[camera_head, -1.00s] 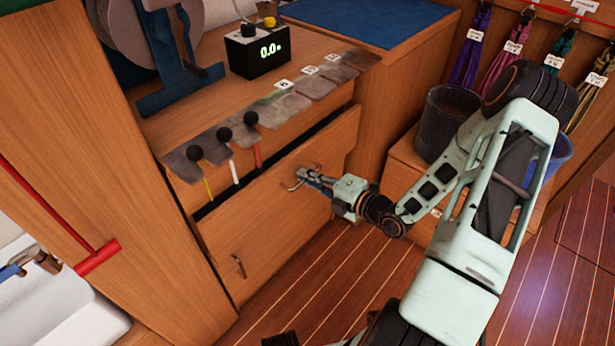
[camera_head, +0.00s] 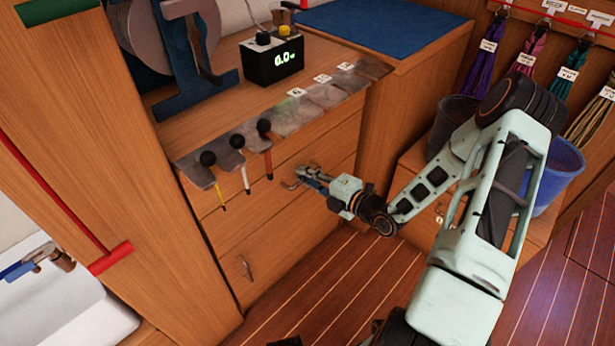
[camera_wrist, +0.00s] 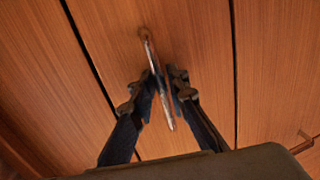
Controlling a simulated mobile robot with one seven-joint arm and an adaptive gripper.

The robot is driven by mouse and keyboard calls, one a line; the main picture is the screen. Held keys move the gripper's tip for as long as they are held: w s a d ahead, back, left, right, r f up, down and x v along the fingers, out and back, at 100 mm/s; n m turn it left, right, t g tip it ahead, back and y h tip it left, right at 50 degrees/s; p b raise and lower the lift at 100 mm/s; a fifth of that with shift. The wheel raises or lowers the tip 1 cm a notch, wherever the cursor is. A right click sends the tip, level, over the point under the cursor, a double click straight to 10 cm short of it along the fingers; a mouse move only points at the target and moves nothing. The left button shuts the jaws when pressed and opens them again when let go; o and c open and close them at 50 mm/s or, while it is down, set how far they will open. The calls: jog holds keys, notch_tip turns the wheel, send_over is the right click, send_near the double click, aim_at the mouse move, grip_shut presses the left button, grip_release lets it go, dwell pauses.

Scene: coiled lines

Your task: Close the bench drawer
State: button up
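The bench drawer (camera_head: 258,215) is a wooden front under the bench top. It looks flush with the bench face in the head view, with only a thin seam and no dark opening above it. Its metal handle (camera_head: 290,184) stands out from the front and also shows as a thin bar in the wrist view (camera_wrist: 148,45). My gripper (camera_head: 308,176) is at this handle. In the wrist view, my two fingers (camera_wrist: 164,88) stand close on either side of the bar and appear shut on it. The exact finger contact is hard to make out.
Black-knobbed tools (camera_head: 237,142) overhang the bench edge above the drawer. A display box (camera_head: 273,62) and blue reel stand (camera_head: 190,85) stand on top. A lower handle (camera_head: 247,268) is below left. A blue bucket (camera_head: 555,175) stands right. Floor (camera_head: 330,275) in front is open.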

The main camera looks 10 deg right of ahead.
jog(key=shift+s, duration=0.1)
jog(key=v, duration=1.1)
jog(key=shift+s+d, duration=0.3)
